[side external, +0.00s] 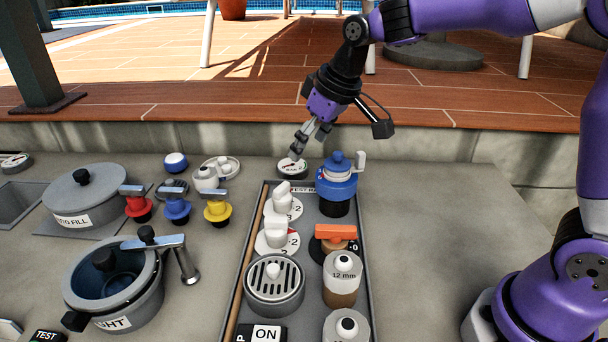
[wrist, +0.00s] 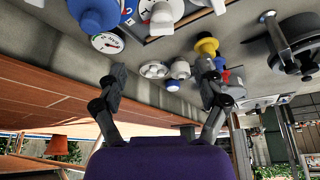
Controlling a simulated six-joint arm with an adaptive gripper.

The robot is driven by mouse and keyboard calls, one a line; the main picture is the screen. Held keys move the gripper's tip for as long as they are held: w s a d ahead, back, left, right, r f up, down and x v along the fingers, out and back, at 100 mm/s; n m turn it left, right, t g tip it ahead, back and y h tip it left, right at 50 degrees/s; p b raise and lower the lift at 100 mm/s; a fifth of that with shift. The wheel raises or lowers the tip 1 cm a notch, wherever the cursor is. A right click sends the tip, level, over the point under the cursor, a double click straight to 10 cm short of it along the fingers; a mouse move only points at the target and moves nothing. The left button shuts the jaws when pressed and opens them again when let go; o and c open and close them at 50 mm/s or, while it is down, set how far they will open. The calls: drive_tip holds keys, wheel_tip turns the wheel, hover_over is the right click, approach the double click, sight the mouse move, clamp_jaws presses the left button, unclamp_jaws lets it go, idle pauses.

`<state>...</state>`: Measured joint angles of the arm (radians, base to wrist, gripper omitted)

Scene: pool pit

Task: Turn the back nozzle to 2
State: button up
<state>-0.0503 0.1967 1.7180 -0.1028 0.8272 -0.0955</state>
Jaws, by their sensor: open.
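The back nozzle (side external: 282,196) is a white knob on a round white dial near the far end of the grey tray. A "-2" mark shows at the dial's right; its other marks are too small to read. A second white nozzle (side external: 276,233) on a similar dial stands nearer. In the wrist view a white nozzle (wrist: 161,18), probably the back one, shows at the top edge. My gripper (side external: 298,150) is open and empty, above and behind the tray's far end, apart from the nozzle. Its spread fingers show in the wrist view (wrist: 160,82).
A blue-topped valve (side external: 337,185) stands close right of the back nozzle. A round gauge (side external: 292,168) lies behind the tray (side external: 240,290). Red, blue and yellow taps (side external: 217,210) stand left. An orange handle (side external: 335,232) is nearer. The counter right of the tray is clear.

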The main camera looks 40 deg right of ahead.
sight(282, 186)
drive_tip(key=x, duration=0.8)
drive_tip(key=w+x, duration=0.1)
drive_tip(key=x, duration=0.3)
drive_tip(key=shift+w+a, duration=0.2)
drive_tip(key=shift+a, duration=0.1)
drive_tip(key=c, duration=1.2)
